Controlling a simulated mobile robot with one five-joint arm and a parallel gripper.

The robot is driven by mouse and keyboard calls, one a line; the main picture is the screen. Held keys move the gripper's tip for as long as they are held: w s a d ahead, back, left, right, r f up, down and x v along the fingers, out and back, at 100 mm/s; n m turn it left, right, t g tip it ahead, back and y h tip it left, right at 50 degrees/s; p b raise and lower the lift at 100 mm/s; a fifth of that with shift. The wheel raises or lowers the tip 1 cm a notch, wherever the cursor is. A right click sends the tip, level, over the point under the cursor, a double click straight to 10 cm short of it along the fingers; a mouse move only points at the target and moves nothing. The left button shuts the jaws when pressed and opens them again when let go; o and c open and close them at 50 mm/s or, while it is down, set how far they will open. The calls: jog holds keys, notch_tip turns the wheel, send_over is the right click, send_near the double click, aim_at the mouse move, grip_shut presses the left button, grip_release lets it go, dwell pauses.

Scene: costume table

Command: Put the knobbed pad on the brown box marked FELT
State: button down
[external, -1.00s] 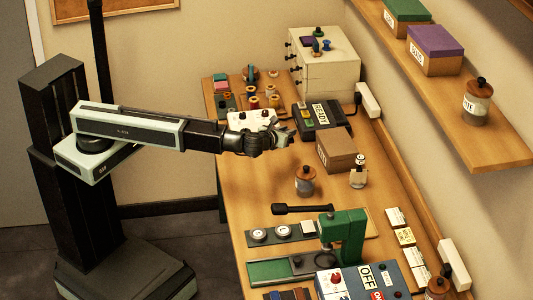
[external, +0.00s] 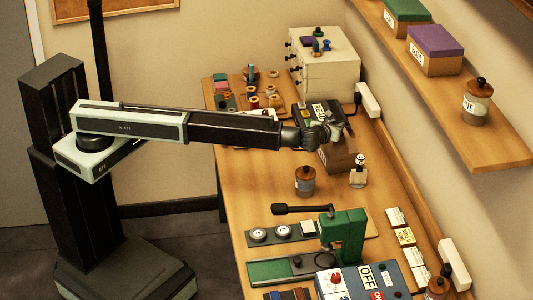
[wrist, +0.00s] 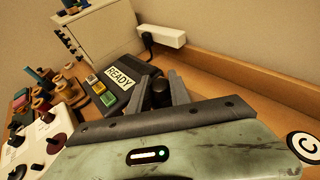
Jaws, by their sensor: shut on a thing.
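The brown box (external: 338,158) stands on the table behind the small lidded jar. No marking on it can be read from here, and my gripper hides part of its top. My gripper (external: 335,132) is over the box in the external view. In the wrist view my gripper (wrist: 162,92) is shut on a dark round knob (wrist: 160,93), which shows between the two fingers. I take this for the knob of the knobbed pad; the pad below it is hidden by my gripper body. I cannot tell whether it touches the box.
The READY device (external: 312,112) stands just behind the box, close to my gripper. A brown-lidded jar (external: 305,181) and a small bottle (external: 359,171) stand in front. A power strip (external: 367,100) lies along the wall. A green press (external: 343,235) is farther front.

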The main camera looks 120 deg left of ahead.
jog(key=shift+w+a, duration=0.15)
jog(key=f+b, duration=0.4)
jog(key=shift+w+a, duration=0.15)
jog(key=shift+w, duration=0.05)
jog(key=shift+r, duration=0.25)
jog(key=shift+f, duration=0.15)
jog(key=c, duration=1.2)
grip_release()
jog(key=shift+d+r+p, duration=0.25)
jog(key=shift+r+p, duration=0.05)
jog(key=shift+p, duration=0.15)
jog(key=p+v, duration=0.3)
jog(key=v, duration=0.8)
jog(key=shift+d+p, duration=0.25)
jog(key=shift+p, duration=0.1)
